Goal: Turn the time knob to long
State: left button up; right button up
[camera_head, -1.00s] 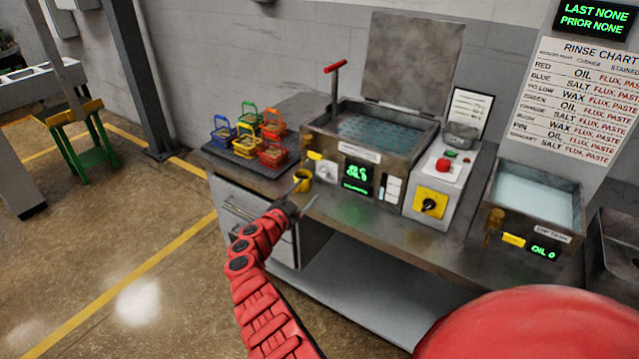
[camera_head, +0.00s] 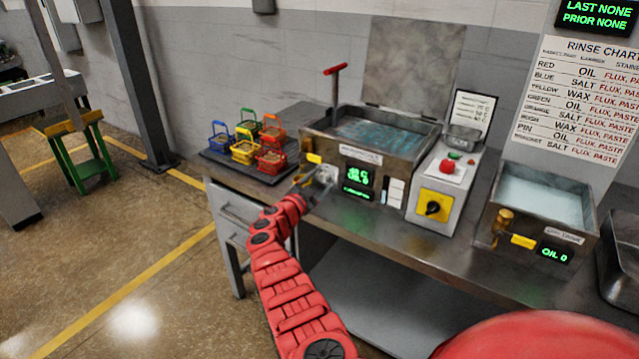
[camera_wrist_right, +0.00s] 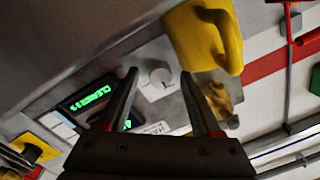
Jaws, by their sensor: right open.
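The cleaning tank (camera_head: 405,152) stands on the bench, with green text on its front display (camera_head: 357,180). A pale round knob (camera_wrist_right: 160,76) is on its front panel beside the display. In the right wrist view it lies between and just beyond the two fingertips; contact cannot be told. My right gripper (camera_head: 312,184) is open at the left of the tank front, partly covering the knob in the head view. It also shows in the right wrist view (camera_wrist_right: 159,84). The knob's setting and label are not readable. My left gripper is not in view.
A yellow part (camera_wrist_right: 205,38) juts out close to the right finger. Coloured baskets (camera_head: 245,150) stand left of the tank. A control box with a black knob on a yellow plate (camera_head: 421,207) stands to the right, then a dip tank (camera_head: 588,225).

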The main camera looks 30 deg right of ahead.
grip_shut()
